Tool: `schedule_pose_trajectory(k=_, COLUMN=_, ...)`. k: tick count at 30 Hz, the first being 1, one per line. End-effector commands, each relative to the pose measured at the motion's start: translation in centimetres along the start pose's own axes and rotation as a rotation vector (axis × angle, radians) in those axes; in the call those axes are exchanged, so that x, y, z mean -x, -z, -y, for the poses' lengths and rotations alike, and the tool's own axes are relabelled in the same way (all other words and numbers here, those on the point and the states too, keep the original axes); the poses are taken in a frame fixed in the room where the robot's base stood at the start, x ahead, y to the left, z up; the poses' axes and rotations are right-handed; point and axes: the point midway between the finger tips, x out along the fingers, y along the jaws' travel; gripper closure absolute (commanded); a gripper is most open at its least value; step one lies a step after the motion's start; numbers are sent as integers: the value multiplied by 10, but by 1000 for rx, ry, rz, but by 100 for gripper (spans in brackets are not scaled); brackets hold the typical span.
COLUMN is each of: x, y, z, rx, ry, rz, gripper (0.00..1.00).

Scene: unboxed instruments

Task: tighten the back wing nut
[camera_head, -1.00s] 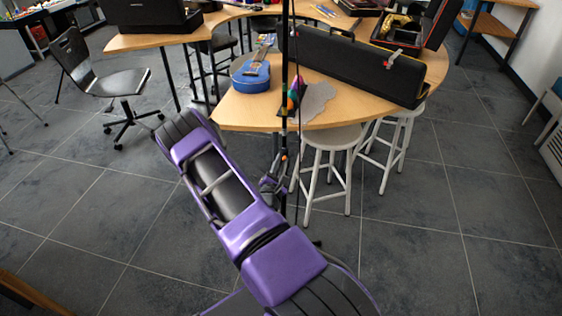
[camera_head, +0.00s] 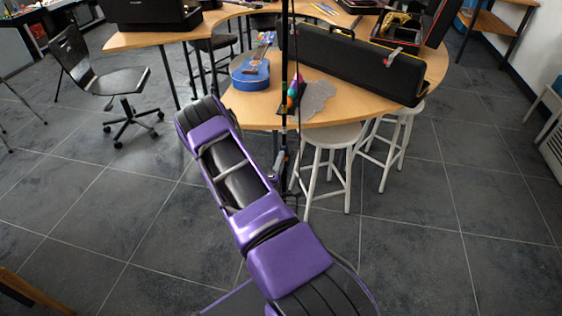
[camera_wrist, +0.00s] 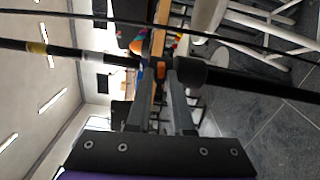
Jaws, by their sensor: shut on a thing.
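A thin black upright pole (camera_head: 284,60) stands in front of the table in the head view. It crosses the wrist view sideways as a dark pole (camera_wrist: 75,52) with a pale yellow band, an orange part and a thicker black collar (camera_wrist: 190,72). My gripper (camera_wrist: 157,78) is at the orange part of the pole, beside the collar, with its fingers close together on a small piece there. That piece is mostly hidden between the fingertips, so the wing nut's shape cannot be made out. In the head view my gripper is small and dark against the pole.
Thin dark cords or rods (camera_wrist: 130,20) run beside the pole. Behind it is a wooden table (camera_head: 340,112) with a blue ukulele (camera_head: 251,72), a grey flat piece (camera_head: 317,97) and a long black case (camera_head: 360,62). White stools (camera_head: 330,145) stand under its edge.

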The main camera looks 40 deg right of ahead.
Motion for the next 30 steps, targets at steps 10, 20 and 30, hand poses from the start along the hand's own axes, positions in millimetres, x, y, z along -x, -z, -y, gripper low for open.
schedule_pose_trajectory(k=10, x=2, y=2, z=2, rx=-102, ry=5, rz=-4, gripper=100)
schedule_pose_trajectory(k=20, x=2, y=2, z=2, rx=-113, ry=5, rz=-4, gripper=100)
schedule_pose_trajectory(k=30, x=1, y=1, z=1, rx=-111, ry=3, rz=-3, gripper=50)
